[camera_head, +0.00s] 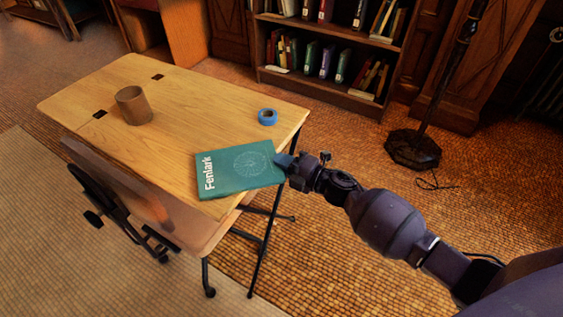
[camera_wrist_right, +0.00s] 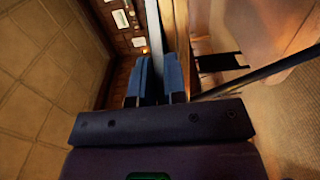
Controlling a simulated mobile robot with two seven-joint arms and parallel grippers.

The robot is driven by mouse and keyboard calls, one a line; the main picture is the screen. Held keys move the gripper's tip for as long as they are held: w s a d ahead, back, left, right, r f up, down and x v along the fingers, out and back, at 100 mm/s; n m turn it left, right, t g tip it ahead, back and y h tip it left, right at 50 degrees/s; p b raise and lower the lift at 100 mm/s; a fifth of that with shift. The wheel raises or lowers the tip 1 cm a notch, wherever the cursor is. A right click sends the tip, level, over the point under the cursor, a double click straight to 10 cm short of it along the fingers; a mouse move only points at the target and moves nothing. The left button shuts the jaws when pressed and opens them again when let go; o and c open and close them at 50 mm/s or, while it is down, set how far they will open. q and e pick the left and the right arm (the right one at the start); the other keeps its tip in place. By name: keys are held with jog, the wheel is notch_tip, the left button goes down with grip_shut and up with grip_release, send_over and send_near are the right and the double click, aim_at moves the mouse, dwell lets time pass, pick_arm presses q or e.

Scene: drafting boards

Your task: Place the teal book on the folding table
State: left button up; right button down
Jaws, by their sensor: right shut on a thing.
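The teal book (camera_head: 238,172), with "Fenlark" in white on its cover, lies flat at the near right corner of the folding table (camera_head: 200,95). I cannot tell whether it rests on the wooden top or is held just above it. My right gripper (camera_head: 284,164) is shut on the book's right edge, just past the table's edge. In the right wrist view the book (camera_wrist_right: 154,30) shows as a thin strip running between the blue fingertips of the right gripper (camera_wrist_right: 156,75). My left gripper is not in view.
A brown cup (camera_head: 134,106) stands on the table's left part, and a blue tape roll (camera_head: 267,117) lies near its right edge. A chair (camera_head: 150,200) stands at the near side. A bookshelf (camera_head: 330,85) and a lamp stand (camera_head: 413,147) are behind. The table's middle is clear.

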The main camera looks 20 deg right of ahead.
jog(key=c, duration=1.2)
grip_release()
jog(key=shift+f, duration=0.1)
jog(key=shift+o, duration=0.2)
jog(key=p+v, duration=0.1)
jog(key=v, duration=1.1)
jog(key=shift+s, duration=0.1)
